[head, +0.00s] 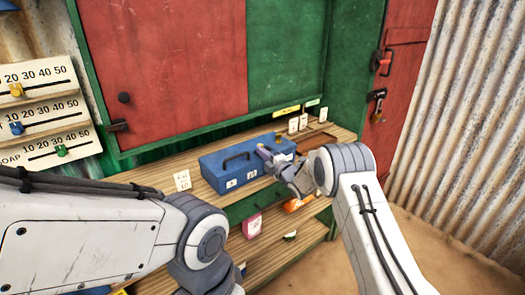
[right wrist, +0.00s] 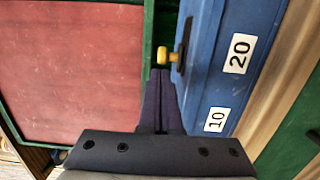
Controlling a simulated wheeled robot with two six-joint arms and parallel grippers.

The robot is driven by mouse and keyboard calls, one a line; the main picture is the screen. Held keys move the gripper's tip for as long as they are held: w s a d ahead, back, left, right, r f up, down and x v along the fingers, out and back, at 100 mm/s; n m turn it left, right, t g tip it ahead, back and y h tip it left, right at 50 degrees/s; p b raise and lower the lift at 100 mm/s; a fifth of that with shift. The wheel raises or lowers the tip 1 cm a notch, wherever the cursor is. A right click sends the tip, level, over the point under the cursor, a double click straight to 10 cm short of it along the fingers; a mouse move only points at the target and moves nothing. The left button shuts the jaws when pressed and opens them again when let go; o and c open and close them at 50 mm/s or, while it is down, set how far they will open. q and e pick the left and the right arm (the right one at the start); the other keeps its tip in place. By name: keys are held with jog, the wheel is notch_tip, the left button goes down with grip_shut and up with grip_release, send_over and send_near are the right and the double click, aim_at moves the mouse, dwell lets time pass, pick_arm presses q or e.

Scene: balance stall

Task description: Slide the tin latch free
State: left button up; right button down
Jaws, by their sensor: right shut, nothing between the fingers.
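The blue tin (head: 213,170) with a dark carry handle stands on the wooden counter. Its side with the number labels 10 and 20 shows in the right wrist view (right wrist: 215,85). My right gripper (head: 263,152) is shut and empty at the tin's right part. In the right wrist view its fingertips (right wrist: 161,73) lie just short of the knob; I cannot tell whether they touch. The knob is not clear in the head view.
The wooden counter (head: 160,181) runs below a red and green shutter (head: 165,60). Small white cards stand on it, one (head: 182,180) left of the tin. A lower shelf (head: 285,245) holds a pink box (head: 252,226). Slider boards hang at the left.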

aim_at(269, 149)
jog(key=shift+w+d, duration=0.1)
jog(key=shift+w, duration=0.05)
jog(key=shift+w+d+f+b, duration=0.2)
jog(key=shift+w+d+b, duration=0.6)
jog(key=shift+d+b, duration=0.4)
jog(key=shift+w+d+r, duration=0.1)
jog(key=shift+w+d, duration=0.05)
jog(key=shift+w, duration=0.05)
jog(key=shift+r, duration=0.15)
jog(key=shift+s, duration=0.1)
